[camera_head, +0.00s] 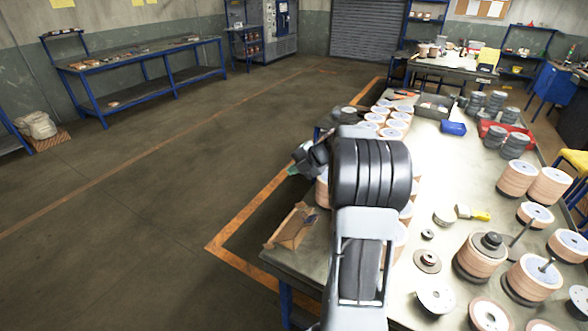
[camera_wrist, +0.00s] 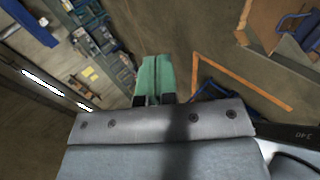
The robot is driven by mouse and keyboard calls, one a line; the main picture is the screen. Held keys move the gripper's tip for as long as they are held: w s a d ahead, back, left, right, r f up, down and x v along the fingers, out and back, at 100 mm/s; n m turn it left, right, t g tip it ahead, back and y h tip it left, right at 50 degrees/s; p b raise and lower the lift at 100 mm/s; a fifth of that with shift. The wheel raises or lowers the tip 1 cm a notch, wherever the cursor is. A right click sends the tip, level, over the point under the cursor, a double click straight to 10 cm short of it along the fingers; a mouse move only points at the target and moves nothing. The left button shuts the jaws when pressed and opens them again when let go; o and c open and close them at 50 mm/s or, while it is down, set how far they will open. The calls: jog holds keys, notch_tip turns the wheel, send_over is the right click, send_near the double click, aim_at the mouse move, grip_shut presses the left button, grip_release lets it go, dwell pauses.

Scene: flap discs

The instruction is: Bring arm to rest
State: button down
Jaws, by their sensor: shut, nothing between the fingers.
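My arm, grey and black, rises from the bottom of the head view and bends over the left edge of the workbench (camera_head: 420,240). My gripper (camera_head: 297,171) is partly visible at the left of the arm, beyond the bench's left edge. In the wrist view my gripper (camera_wrist: 155,75) shows two green fingers side by side, touching along their length. It is shut with nothing held. Floor and distant blue furniture lie behind the fingers. Part of the gripper is hidden by my arm in the head view.
Several stacks of flap discs (camera_head: 518,178) stand on the bench. A brown open box (camera_head: 292,228) sits at its near left corner, close to my arm. A blue bin (camera_head: 453,128) and a red tray (camera_head: 492,127) lie farther back. The floor (camera_head: 150,210) at left is clear.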

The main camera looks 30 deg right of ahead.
dwell(0.3)
jog(key=w+d+r+m+t+h, duration=0.15)
jog(key=d+m+t+h, duration=0.25)
jog(key=d+m+h, duration=0.5)
jog(key=s+a+m+g+h, duration=0.2)
jog(key=s+m+g+h, duration=0.3)
jog(key=m, duration=0.5)
jog(key=s+a+m+g+y+b, duration=0.1)
jog(key=s+a+y, duration=0.3)
jog(key=s+a, duration=0.5)
jog(key=s+a+m+g+y, duration=0.1)
jog(key=s+a+m+y, duration=0.3)
jog(key=s+a, duration=0.6)
jog(key=a, duration=0.6)
jog(key=shift+s+a+r+m+b, duration=0.2)
jog(key=shift+r+m+b, duration=0.1)
jog(key=shift+b, duration=0.05)
